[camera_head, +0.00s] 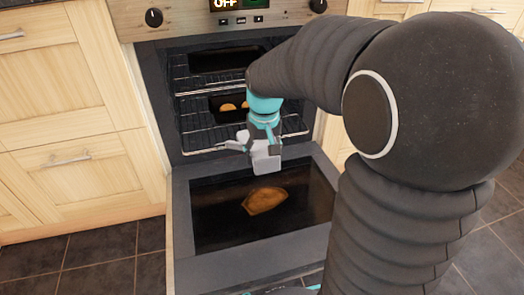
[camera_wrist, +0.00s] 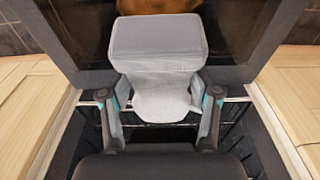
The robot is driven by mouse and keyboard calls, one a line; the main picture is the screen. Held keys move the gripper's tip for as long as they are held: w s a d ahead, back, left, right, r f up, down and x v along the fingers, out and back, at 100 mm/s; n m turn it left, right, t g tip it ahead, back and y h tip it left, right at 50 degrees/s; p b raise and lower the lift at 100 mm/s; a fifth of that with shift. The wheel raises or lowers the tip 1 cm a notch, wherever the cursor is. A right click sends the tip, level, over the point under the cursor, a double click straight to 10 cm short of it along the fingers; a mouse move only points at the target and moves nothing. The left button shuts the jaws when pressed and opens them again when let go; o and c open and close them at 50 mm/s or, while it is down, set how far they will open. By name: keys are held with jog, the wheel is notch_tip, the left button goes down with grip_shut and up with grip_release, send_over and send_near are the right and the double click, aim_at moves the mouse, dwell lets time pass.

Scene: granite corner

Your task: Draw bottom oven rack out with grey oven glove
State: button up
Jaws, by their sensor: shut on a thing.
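My gripper (camera_head: 262,146) is shut on the grey oven glove (camera_head: 267,163), in front of the oven opening. In the wrist view the grey glove (camera_wrist: 160,62) sits between the two fingers of my gripper (camera_wrist: 162,97) and fills the gap. The bottom oven rack (camera_head: 205,144) is a wire rack inside the oven, with its front bar just behind the glove. Part of its wire shows beside the glove in the wrist view (camera_wrist: 238,100). The glove hides the middle of the front bar, so I cannot tell whether they touch.
An upper rack (camera_head: 190,88) is above the bottom one. A dark tin with round orange things (camera_head: 228,106) is inside. Wooden cabinets (camera_head: 70,120) flank the oven.

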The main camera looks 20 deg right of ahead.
jog(key=s, duration=0.6)
dwell(0.5)
jog(key=shift+s, duration=0.1)
jog(key=shift+s, duration=3)
jog(key=shift+s+p, duration=0.4)
jog(key=shift+s, duration=1.4)
